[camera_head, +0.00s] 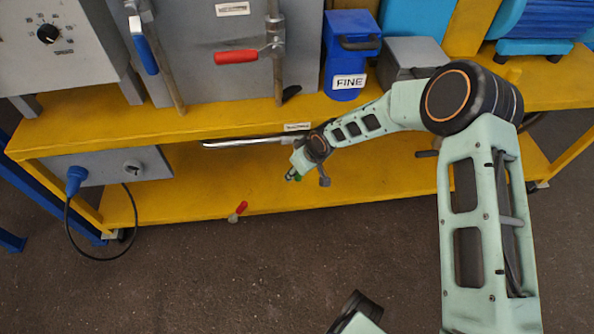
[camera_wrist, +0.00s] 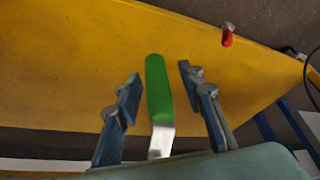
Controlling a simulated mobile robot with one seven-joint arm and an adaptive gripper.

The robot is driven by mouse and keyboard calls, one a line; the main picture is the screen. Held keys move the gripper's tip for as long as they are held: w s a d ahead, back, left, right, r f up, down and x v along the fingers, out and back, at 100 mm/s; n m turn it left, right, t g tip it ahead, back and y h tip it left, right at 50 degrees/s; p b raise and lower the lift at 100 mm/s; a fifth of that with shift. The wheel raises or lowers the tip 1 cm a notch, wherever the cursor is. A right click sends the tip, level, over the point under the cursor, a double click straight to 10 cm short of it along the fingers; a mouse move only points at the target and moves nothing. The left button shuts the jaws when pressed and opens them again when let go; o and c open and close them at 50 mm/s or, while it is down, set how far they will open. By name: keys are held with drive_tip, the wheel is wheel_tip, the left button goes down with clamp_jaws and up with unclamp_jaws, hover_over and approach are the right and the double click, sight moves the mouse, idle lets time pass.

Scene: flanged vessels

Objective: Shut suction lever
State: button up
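A lever with a green handle (camera_wrist: 158,88) and a pale metal shank shows between the fingers in the wrist view. A bit of its green handle (camera_head: 292,177) shows beside my gripper in the head view. My gripper (camera_wrist: 159,82) is open, with one finger on each side of the green handle and visible gaps to both. In the head view my gripper (camera_head: 297,172) is below the edge of the upper yellow shelf. A small white label (camera_head: 297,127) is on that edge above it; its text is too small to read. The lever's pivot is hidden.
A red-handled lever (camera_head: 238,210) stands near the lower yellow shelf (camera_head: 400,195) and also shows in the wrist view (camera_wrist: 227,37). Above are a larger red lever (camera_head: 237,57), a blue lever (camera_head: 144,48) and a blue box marked FINE (camera_head: 349,60). A metal rod (camera_head: 240,142) runs left of my gripper.

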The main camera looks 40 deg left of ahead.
drive_tip(key=shift+d+r, duration=0.1)
drive_tip(key=shift+r, duration=0.05)
drive_tip(key=v, duration=1.1)
drive_tip(key=shift+r, duration=0.35)
drive_tip(key=shift+d, duration=0.15)
